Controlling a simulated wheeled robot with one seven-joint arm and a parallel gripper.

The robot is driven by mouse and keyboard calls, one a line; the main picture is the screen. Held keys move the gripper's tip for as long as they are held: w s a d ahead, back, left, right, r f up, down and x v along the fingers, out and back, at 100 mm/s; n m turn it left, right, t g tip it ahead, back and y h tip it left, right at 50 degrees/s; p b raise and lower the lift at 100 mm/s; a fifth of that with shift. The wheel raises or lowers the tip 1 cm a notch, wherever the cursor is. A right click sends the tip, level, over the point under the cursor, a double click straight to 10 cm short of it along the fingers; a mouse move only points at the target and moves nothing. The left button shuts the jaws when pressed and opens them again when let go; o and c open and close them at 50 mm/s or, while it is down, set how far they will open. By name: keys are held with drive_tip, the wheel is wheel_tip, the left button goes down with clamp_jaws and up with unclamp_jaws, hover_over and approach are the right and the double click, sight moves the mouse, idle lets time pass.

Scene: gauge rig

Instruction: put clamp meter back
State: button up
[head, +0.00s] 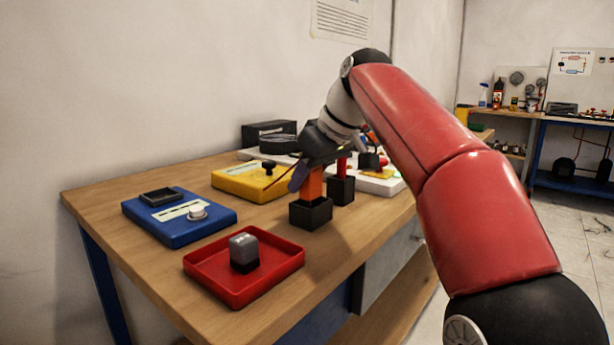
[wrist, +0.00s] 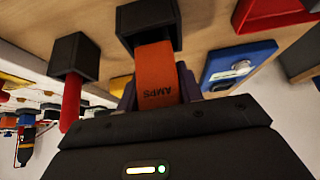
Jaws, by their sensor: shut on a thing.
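The orange clamp meter (head: 313,184), marked AMPS in the wrist view (wrist: 157,75), is upright between the fingers of my gripper (head: 308,172). My gripper, seen also in the wrist view (wrist: 156,90), is shut on it, with dark purple fingers on either side. The meter's lower end is at the open top of a square black holder (head: 310,215), which also shows in the wrist view (wrist: 128,22). It appears to enter the holder, but how deep it sits is hidden. The meter's top is hidden behind my gripper.
A second black holder (head: 341,190) with a red tool (head: 342,165) stands close behind. A red tray (head: 208,268) holds a grey block (head: 243,250). A blue unit (head: 172,231) and a yellow unit (head: 232,182) stand left. Bare wood (head: 345,235) lies right of the holder.

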drive_tip(key=shift+f+b, duration=0.45)
drive_tip(key=shift+f, duration=0.15)
drive_tip(key=o, duration=1.2)
